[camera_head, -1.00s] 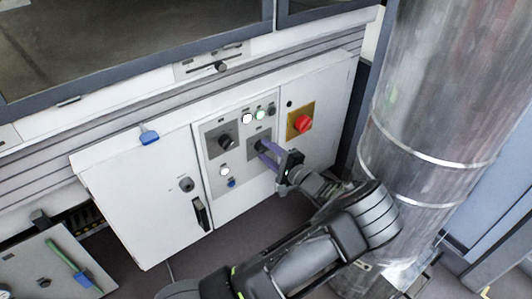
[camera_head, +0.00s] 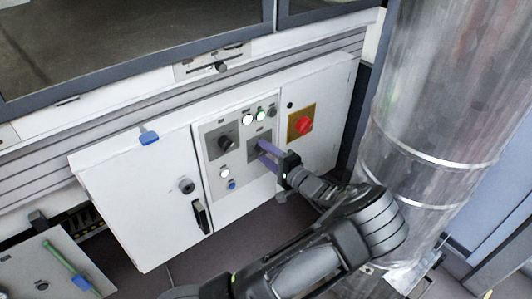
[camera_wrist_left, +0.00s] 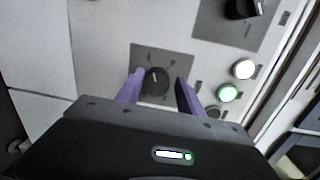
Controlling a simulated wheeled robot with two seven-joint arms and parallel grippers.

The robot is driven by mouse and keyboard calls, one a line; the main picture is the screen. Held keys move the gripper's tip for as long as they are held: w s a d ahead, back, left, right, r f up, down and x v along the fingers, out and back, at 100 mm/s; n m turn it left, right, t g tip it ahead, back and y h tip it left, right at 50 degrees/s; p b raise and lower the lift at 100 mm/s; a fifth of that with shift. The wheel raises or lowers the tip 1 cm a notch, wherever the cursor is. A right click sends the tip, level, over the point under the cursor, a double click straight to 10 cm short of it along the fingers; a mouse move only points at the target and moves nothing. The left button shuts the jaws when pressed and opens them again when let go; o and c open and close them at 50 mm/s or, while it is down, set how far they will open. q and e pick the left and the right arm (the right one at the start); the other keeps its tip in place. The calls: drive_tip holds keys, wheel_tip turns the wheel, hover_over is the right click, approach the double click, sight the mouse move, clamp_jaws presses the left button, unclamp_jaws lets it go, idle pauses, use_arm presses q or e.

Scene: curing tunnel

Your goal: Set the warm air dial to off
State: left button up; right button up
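A small round black dial (camera_wrist_left: 156,82) with a pale pointer mark sits on a grey square plate (camera_wrist_left: 144,55) in the left wrist view. My left gripper (camera_wrist_left: 157,84) is open, its two purple fingers on either side of this dial with gaps to it. I cannot tell how deep the tips reach. In the head view my left gripper (camera_head: 263,150) is at the lower right plate of the control panel, largely hiding the dial. A second, larger black dial (camera_head: 226,144) is to its left. The labels are too small to read. My right gripper is not in view.
A white lamp (camera_head: 247,118) and a green lamp (camera_head: 260,115) are above the plate. A red knob on a yellow plate (camera_head: 304,123) is to the right. A blue button (camera_head: 232,185) is lower left. A large metal duct (camera_head: 430,110) stands close to my arm on the right.

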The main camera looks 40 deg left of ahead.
use_arm(q)
drive_tip(key=o, duration=0.3)
drive_tip(key=shift+o, duration=0.3)
drive_tip(key=shift+d, duration=0.2)
drive_tip(key=p+v, duration=0.1)
drive_tip(key=v, duration=0.6)
drive_tip(key=shift+s+d, duration=0.2)
drive_tip(key=shift+r, duration=0.15)
